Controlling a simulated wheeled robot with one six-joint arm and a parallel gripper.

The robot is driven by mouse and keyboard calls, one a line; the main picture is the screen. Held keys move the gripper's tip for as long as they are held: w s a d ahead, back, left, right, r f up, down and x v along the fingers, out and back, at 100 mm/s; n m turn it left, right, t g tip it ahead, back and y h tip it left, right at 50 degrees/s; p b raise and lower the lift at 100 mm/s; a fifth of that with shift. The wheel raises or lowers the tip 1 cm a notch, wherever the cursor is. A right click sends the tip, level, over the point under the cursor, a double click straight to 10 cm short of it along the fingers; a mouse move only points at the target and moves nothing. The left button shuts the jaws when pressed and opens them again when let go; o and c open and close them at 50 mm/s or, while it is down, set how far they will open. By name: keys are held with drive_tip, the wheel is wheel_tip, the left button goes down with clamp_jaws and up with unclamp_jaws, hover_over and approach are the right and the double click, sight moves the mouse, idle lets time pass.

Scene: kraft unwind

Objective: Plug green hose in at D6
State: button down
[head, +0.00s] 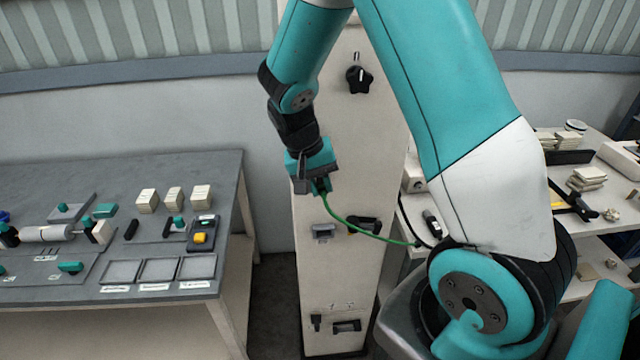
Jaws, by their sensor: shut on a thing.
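The green hose (360,232) hangs in a curve across the front of the tall cream cabinet (318,275). Its left end rises to my gripper (321,188), which is shut on it in front of the cabinet's left half. Its other end runs right to a spot beside my arm, where it passes out of sight. The hose's tip is too small to make out between the fingers. I cannot tell whether it touches the cabinet face. No mark reading D6 can be read.
The cabinet carries a black star knob (360,80), a grey fitting (323,231), a black handle (364,225) and lower black fittings (346,326). A grey workbench (130,180) with trays and blocks stands left. A cluttered white table (597,208) stands right, partly behind my arm.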

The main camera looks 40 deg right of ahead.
drive_tip(key=shift+w+d, duration=0.3)
drive_tip(key=shift+w, duration=0.15)
idle(1.0)
drive_tip(key=c, duration=0.9)
unclamp_jaws()
drive_tip(key=shift+c, duration=0.2)
